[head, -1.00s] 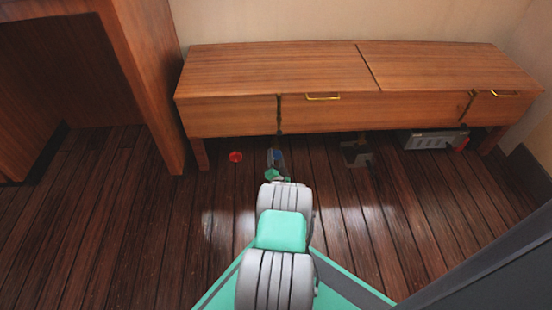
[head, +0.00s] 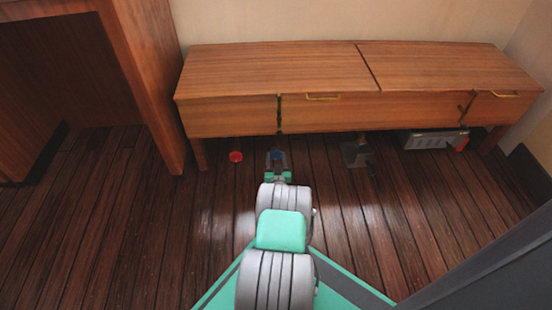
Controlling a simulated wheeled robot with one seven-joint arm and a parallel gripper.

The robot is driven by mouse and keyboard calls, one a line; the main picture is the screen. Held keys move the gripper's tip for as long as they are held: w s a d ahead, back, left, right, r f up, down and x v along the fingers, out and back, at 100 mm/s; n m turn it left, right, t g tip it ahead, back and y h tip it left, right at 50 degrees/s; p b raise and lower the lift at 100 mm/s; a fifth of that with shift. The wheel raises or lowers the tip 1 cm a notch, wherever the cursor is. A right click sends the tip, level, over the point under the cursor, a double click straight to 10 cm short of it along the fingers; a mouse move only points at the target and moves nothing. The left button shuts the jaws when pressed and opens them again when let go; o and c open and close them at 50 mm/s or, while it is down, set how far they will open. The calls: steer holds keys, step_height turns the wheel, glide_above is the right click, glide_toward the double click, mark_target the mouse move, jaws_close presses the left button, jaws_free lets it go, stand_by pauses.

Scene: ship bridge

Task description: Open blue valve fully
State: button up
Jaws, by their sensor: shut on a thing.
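The blue valve (head: 277,155) shows as a small blue patch low under the front of the wooden bench, at the far end of my arm. My gripper (head: 277,160) reaches under the bench edge and is shut on the blue valve. The fingers and most of the valve are too small and partly covered, so the valve's turn angle cannot be told. A red valve (head: 236,157) sits to the left of my gripper, apart from it.
The wooden bench (head: 270,70) overhangs the valves. Under it to the right are a dark grey device (head: 355,155) and a grey box (head: 432,140) with a red part. A wooden desk (head: 150,90) stands at left. The plank floor (head: 130,240) is clear in front.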

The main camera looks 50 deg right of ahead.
stand_by(0.4)
steer(key=o, duration=1.3)
steer(key=shift+o, duration=0.2)
